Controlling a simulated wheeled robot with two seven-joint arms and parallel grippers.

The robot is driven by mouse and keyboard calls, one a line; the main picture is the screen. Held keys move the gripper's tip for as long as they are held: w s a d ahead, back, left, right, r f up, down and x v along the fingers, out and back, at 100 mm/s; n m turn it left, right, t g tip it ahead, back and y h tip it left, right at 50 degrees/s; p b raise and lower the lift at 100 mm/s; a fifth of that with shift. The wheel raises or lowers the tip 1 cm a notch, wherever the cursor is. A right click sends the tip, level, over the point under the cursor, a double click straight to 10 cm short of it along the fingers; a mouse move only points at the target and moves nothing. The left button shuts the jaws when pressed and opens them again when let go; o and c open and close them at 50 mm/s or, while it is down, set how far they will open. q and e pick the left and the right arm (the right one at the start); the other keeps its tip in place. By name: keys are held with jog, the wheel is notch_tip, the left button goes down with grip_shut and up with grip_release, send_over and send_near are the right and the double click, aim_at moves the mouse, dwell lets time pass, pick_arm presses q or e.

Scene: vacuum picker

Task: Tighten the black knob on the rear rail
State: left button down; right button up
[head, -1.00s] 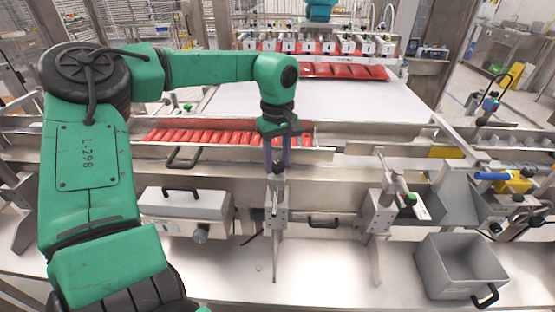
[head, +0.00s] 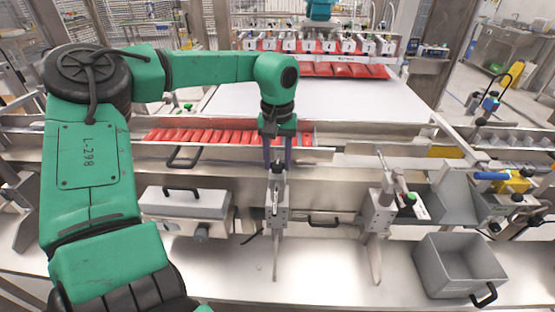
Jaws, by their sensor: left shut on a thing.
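My left gripper (head: 278,164) points down in the middle of the head view, in front of the red-filled tray. Its two fingers are shut on the black knob (head: 277,169) at the top of a metal clamp post. The knob is small and partly hidden between the fingertips. The clamp post (head: 277,200) stands upright below the fingers, with its rod reaching down over the bench. The rear rail (head: 235,171) runs across behind it. My right gripper is not in view.
A second clamp post (head: 378,215) stands to the right. A grey open bin (head: 460,265) sits on the bench at the lower right. A grey box with a handle (head: 185,212) is left of the clamp. A tray of red packs (head: 200,137) lies behind.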

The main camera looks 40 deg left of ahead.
aim_at(278, 165)
pick_arm(q)
jog(key=shift+w+r, duration=0.2)
jog(key=shift+r, duration=0.1)
jog(key=c, duration=0.5)
grip_release()
jog(key=shift+o, duration=0.5)
jog(key=shift+s+f, duration=0.1)
jog(key=shift+f, duration=0.1)
notch_tip(278, 165, up, 15)
jog(key=shift+f+b, duration=0.15)
jog(key=shift+b, duration=0.15)
jog(key=shift+f, duration=0.1)
